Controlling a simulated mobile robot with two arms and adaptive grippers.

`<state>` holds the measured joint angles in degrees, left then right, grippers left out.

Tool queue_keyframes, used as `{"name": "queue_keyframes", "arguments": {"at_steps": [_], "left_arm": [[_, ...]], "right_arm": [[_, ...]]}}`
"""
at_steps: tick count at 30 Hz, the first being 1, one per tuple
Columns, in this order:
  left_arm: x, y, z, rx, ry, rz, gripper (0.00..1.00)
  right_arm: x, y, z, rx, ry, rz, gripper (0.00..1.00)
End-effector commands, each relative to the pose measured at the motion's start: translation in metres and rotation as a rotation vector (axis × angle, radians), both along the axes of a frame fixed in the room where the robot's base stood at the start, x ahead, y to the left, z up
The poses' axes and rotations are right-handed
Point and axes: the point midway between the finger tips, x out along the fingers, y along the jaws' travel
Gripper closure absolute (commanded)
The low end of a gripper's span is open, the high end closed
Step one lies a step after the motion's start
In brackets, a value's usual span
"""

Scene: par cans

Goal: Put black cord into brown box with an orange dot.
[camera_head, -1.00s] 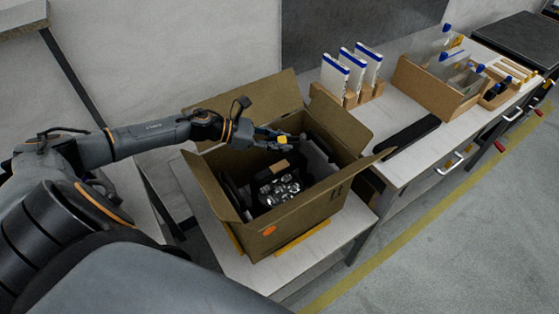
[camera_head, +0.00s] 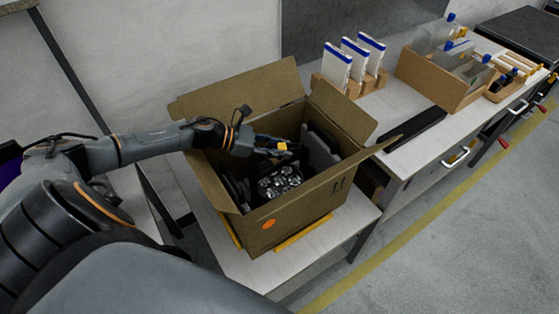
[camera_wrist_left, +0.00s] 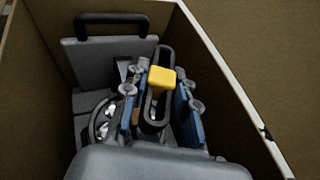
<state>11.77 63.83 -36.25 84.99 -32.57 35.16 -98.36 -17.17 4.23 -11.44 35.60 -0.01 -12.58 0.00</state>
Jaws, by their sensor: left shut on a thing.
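The brown box (camera_head: 305,208) stands open on a light table, flaps spread, with an orange dot (camera_head: 268,224) on its front. My left gripper (camera_head: 288,150) reaches into the box opening from the left. In the left wrist view its fingers (camera_wrist_left: 160,105) are shut on the black cord (camera_wrist_left: 163,62), a looped bundle with a yellow tie (camera_wrist_left: 161,79). The tie also shows in the head view, with the cord mostly hidden by the fingers. A black par can (camera_head: 280,182) with several shiny lenses lies in the box below the gripper. My right gripper is not in view.
Box walls closely surround my left gripper. On the bench to the right are a long black tray (camera_head: 412,128), white-and-blue panels (camera_head: 358,62) in a wooden stand, and a cardboard bin (camera_head: 432,80) of clear sheets.

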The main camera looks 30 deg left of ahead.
Motion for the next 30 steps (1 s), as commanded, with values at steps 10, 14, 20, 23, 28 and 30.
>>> {"name": "queue_keyframes", "arguments": {"at_steps": [10, 14, 20, 23, 28, 30], "left_arm": [[0.0, 0.0, 0.001, -0.001, -0.001, 0.0, 0.46], [0.0, 0.0, 0.001, 0.0, 0.0, 0.0, 0.46], [-0.005, 0.006, 0.002, 0.002, 0.002, 0.001, 0.46], [-0.013, 0.015, 0.006, 0.003, 0.004, 0.001, 0.46], [-0.031, 0.035, 0.017, 0.003, 0.006, 0.002, 0.46], [-0.038, 0.043, 0.022, 0.003, 0.005, -0.001, 0.46]], "right_arm": [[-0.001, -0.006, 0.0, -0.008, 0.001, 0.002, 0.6], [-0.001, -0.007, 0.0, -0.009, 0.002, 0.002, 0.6], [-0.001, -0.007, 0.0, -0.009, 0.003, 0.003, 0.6], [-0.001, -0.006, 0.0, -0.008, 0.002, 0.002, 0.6], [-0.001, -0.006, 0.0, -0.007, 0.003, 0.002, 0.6], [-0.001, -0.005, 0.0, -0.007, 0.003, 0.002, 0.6]]}}
